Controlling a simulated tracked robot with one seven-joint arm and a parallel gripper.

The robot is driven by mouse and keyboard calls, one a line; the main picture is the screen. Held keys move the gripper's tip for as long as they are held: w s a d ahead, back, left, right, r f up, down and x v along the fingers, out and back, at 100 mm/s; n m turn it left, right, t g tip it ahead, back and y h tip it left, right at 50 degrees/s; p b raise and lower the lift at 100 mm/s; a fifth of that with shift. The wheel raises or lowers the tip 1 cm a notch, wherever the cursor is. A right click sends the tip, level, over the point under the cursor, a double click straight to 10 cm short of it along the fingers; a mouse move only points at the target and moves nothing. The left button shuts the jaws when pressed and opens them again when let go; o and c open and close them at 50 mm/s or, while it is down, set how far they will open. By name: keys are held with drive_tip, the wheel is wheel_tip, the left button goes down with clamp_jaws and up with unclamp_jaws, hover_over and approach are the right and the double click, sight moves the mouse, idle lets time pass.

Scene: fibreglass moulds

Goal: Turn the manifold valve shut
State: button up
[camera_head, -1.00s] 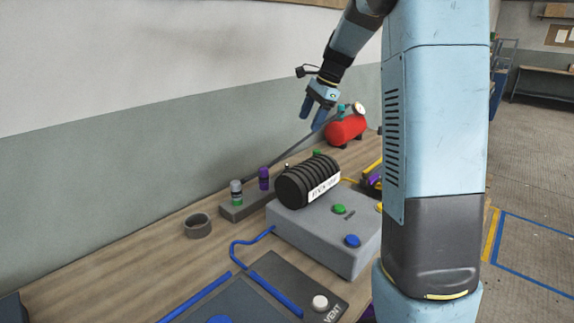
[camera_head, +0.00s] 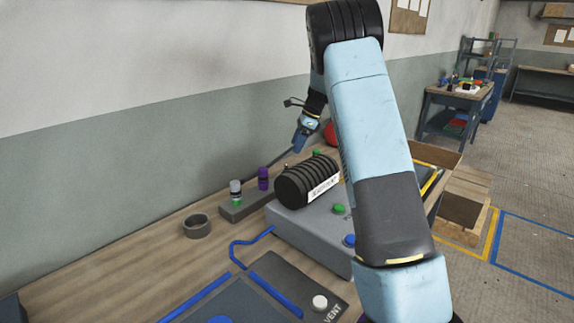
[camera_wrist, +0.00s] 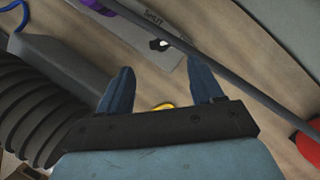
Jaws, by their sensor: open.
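My gripper (camera_head: 299,143) is open and empty in the head view, above the bench behind a black ribbed cylinder (camera_head: 305,180). In the wrist view its two blue fingers (camera_wrist: 159,72) are spread apart, pointing at a grey plate (camera_wrist: 125,32) marked SHUT. A small white and black piece (camera_wrist: 160,44) sits on that plate, ahead of the gap between the fingers. A long dark grey rod (camera_wrist: 235,80) crosses beside the right finger. I cannot tell whether the rod or the small piece belongs to the manifold valve. Nothing is between the fingers.
The ribbed cylinder (camera_wrist: 30,105) lies left of the fingers in the wrist view; a red tank (camera_wrist: 308,148) is at right. A grey box (camera_head: 310,235) with buttons, a grey ring (camera_head: 197,226) and a purple-topped cylinder (camera_head: 263,178) stand on the bench. The wall runs close behind.

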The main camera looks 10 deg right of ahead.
sight(287, 166)
drive_tip(key=x, duration=0.9)
drive_tip(key=shift+f, duration=0.2)
drive_tip(key=shift+c, duration=0.2)
